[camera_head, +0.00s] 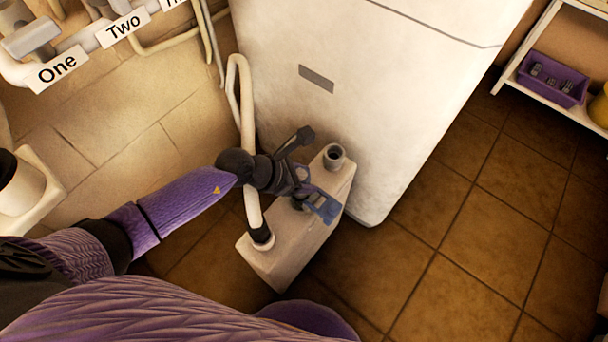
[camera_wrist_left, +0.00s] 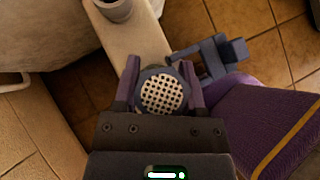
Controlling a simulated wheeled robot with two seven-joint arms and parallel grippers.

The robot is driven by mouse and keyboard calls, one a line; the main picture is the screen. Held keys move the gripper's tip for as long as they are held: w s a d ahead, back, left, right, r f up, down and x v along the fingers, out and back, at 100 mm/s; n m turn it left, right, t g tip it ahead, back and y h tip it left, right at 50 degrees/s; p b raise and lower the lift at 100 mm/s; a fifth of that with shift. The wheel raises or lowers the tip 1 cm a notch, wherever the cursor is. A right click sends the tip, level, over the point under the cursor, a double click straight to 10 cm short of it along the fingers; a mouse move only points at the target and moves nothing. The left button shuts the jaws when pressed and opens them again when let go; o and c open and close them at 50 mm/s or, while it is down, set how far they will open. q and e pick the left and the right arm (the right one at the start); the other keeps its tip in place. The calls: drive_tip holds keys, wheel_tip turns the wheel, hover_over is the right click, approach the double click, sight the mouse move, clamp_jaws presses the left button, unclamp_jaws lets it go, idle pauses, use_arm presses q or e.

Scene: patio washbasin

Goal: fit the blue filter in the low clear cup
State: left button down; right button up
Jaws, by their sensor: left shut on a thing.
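In the left wrist view, the filter (camera_wrist_left: 162,94) is a round piece with a pale gridded face and a dark blue rim. It sits between the two purple fingers of my left gripper (camera_wrist_left: 160,72), which is shut on it. In the head view my left gripper (camera_head: 301,181) is over the beige box (camera_head: 286,256) on the floor, and the filter is too small and covered to make out well. I cannot make out the low clear cup in either view. My right gripper is not in view.
A blue-grey bracket (camera_head: 322,207) is close beside my left gripper; it also shows in the wrist view (camera_wrist_left: 214,62). A grey pipe socket (camera_head: 334,156) and a pale hose (camera_head: 248,110) rise from the box. A white cabinet (camera_head: 370,80) stands behind.

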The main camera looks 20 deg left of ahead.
use_arm(q)
drive_tip(key=shift+f, duration=0.2)
idle(0.3)
drive_tip(key=shift+f+b, duration=0.15)
drive_tip(key=shift+b, duration=0.15)
drive_tip(key=shift+f, duration=0.25)
drive_tip(key=shift+f+b, duration=0.15)
drive_tip(key=shift+b, duration=0.15)
drive_tip(key=shift+c, duration=2.2)
unclamp_jaws()
